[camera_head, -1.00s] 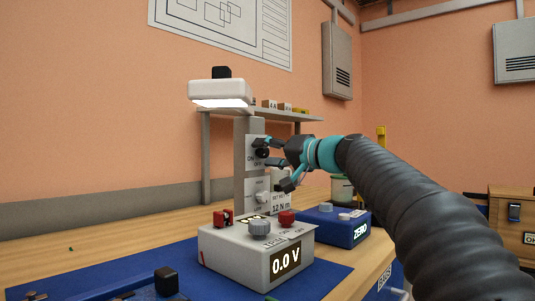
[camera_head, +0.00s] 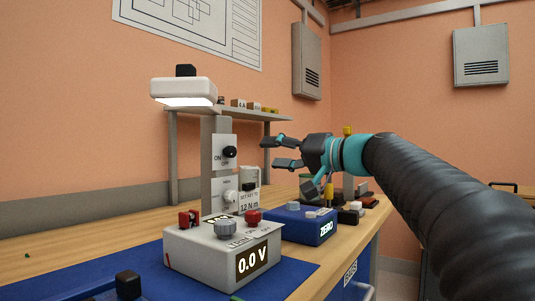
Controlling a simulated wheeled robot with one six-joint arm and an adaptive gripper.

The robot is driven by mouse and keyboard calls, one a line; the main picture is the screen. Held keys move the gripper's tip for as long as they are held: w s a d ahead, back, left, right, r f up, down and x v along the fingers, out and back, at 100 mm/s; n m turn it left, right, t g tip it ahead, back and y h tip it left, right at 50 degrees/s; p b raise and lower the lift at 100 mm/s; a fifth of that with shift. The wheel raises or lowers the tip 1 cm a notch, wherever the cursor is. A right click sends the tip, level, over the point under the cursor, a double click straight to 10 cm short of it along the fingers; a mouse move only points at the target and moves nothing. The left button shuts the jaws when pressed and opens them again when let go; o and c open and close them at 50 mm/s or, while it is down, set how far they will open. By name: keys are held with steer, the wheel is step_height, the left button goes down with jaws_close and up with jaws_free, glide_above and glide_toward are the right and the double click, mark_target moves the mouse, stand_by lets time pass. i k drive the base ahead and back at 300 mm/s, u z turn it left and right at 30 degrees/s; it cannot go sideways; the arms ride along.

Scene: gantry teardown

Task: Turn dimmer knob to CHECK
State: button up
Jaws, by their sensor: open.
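A lamp post (camera_head: 207,150) stands at the back of the bench and carries a lit white lamp head (camera_head: 184,92). A black knob (camera_head: 230,152) sits on its upper plate, marked ON and OFF. A pale knob (camera_head: 229,196) sits on the lower plate; that plate's lettering is too small to read, so I cannot tell whether CHECK is on it. My gripper (camera_head: 276,152) is open and empty, to the right of the black knob and apart from it, its fingers pointing left.
A grey box (camera_head: 205,262) reading 0.0 V, with grey and red knobs, stands in front of the post. A blue ZERO box (camera_head: 297,229) is below my gripper. A grey torque unit (camera_head: 249,182) stands close right of the post. A shelf (camera_head: 262,115) runs behind.

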mark_target(230, 196)
steer(key=k, duration=1)
